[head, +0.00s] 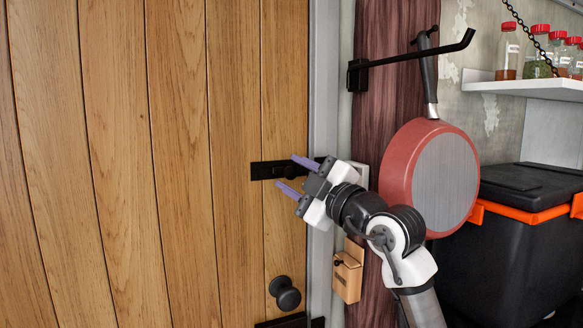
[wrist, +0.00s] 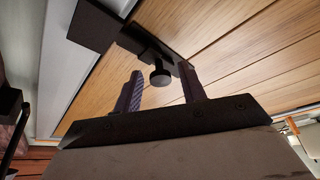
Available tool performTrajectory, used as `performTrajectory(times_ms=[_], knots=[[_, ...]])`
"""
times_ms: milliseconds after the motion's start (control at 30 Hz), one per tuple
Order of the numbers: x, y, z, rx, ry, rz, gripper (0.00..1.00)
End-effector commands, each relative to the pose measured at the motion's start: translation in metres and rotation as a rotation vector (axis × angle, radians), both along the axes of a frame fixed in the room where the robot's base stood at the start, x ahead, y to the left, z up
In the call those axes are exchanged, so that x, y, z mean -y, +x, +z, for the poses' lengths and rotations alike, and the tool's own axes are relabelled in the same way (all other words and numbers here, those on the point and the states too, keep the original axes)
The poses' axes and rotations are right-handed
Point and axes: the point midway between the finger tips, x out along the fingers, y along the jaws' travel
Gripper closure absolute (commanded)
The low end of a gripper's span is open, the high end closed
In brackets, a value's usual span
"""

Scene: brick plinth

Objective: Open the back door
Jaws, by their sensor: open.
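The back door (head: 180,120) is made of vertical wooden planks and looks shut against a grey frame (head: 322,70). A black sliding bolt (head: 262,171) is mounted at its right edge. In the wrist view the bolt's small round knob (wrist: 160,76) shows between my fingers and a little beyond them. My gripper (head: 287,171) is open and empty, with its purple fingers pointing at the bolt; I cannot tell whether they touch it. It partly hides the bolt in the head view. A round black door knob (head: 285,293) sits lower on the door.
A red pan (head: 398,165) hangs from a black hook (head: 420,55) just right of my gripper. A small wooden box (head: 348,272) is on the wall below. A black crate with orange trim (head: 520,250) and a shelf of jars (head: 535,85) are farther right. Space left of my gripper is clear.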

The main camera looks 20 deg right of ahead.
Motion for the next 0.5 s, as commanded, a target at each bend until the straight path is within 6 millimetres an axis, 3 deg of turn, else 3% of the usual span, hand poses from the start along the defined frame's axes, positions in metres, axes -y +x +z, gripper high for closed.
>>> performTrajectory(times_ms=[433,500], knots=[[-0.0043,0.0105,0.0023,0.001,-0.002,0.000,0.59],[-0.0043,0.0104,0.0022,0.000,-0.001,0.000,0.68]])
